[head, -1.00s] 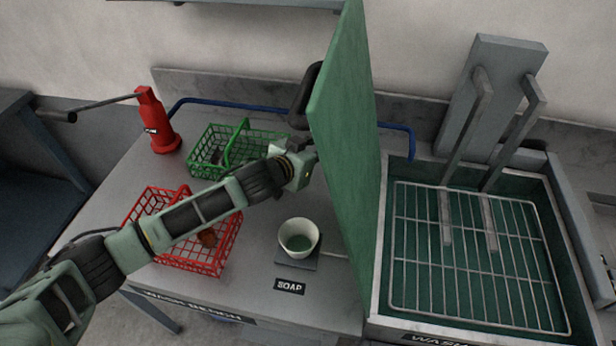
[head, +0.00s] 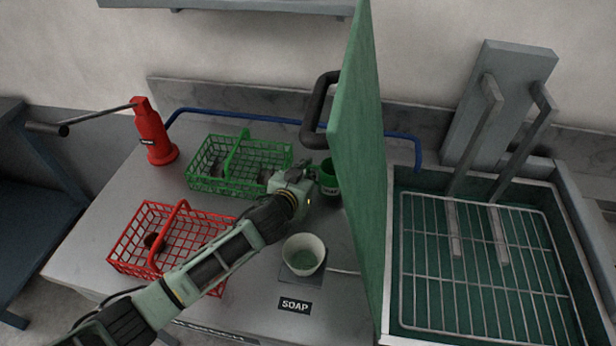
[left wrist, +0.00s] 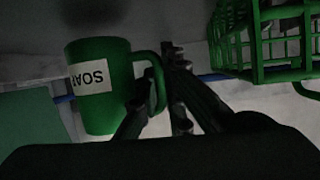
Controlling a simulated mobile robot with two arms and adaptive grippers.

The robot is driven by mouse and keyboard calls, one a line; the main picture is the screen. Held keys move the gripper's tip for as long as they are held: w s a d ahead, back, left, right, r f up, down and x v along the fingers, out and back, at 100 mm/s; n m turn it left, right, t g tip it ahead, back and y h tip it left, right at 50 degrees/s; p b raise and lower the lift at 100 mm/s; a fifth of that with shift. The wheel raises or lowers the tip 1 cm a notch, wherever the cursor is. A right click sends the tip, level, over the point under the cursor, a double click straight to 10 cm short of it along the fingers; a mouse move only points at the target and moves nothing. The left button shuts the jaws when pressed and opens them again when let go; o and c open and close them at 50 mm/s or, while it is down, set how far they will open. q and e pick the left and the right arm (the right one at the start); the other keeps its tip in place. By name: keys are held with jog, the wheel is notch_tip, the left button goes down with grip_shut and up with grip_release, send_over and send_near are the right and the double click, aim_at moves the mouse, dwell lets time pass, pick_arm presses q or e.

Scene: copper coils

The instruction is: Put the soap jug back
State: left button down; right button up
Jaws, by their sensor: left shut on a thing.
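The green soap jug (head: 328,180) is partly hidden between my left gripper (head: 312,175) and the green panel in the head view. In the left wrist view the jug (left wrist: 104,112) shows its white SOAP label upside down. There my left gripper (left wrist: 166,82) is shut on the jug's handle (left wrist: 157,72). In the head view the jug is behind a pale bowl (head: 303,262) with greenish contents, on a dark square pad (head: 290,276). A SOAP label (head: 295,306) lies in front of the pad. My right gripper is not in view.
An upright green panel (head: 362,150) with a black handle stands close right of the jug. A green basket (head: 205,178) and a red basket (head: 125,252) are left. A red pump (head: 152,135) stands back left. A sink with a wire rack (head: 480,270) is right.

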pick_arm(q)
jog(key=shift+f, duration=0.65)
jog(key=shift+f, duration=0.25)
jog(key=c, duration=1.9)
grip_release()
jog(key=shift+o, duration=0.2)
jog(key=shift+r, duration=0.1)
jog(key=shift+r, duration=0.15)
jog(key=v, duration=1.2)
jog(key=shift+b, duration=0.35)
